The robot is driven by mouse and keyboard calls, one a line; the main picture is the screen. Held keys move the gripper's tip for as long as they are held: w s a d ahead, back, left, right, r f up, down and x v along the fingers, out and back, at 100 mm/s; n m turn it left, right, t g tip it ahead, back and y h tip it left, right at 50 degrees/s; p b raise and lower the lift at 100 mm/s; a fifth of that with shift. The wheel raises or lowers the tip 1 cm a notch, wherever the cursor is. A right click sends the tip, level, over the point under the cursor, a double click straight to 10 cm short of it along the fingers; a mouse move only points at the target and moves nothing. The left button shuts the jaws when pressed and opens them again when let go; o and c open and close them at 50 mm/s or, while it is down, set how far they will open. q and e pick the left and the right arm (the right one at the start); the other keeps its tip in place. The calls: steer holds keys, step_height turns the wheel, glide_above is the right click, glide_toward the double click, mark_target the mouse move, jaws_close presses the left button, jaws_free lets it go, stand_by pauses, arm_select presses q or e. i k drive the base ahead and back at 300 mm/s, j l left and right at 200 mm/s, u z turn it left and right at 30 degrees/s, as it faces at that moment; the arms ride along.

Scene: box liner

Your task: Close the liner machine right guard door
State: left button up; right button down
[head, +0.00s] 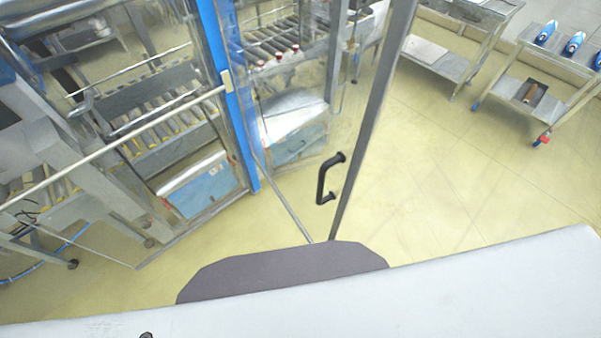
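The guard door (373,107) is a clear panel with a grey metal frame, standing open and swung out from the blue post (228,85) of the liner machine (150,130). A black handle (322,180) is fixed near the door's free edge, at the picture's middle. The machine's rollers and frame show through the clear panels on the left. Neither of my grippers is in the head view, and nothing is seen touching the handle.
Two metal carts stand at the upper right; one cart (545,85) holds several blue-and-white items (572,45). The yellow tiled floor (440,190) between the door and the carts is clear. My own white body fills the bottom edge.

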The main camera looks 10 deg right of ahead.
mark_target(269, 153)
steer(key=k+j+z, duration=0.25)
steer(key=j, duration=0.35)
steer(key=k+j+z, duration=0.25)
steer(key=j, duration=0.3)
steer(key=k+j+z, duration=0.25)
steer(key=k+j, duration=0.2)
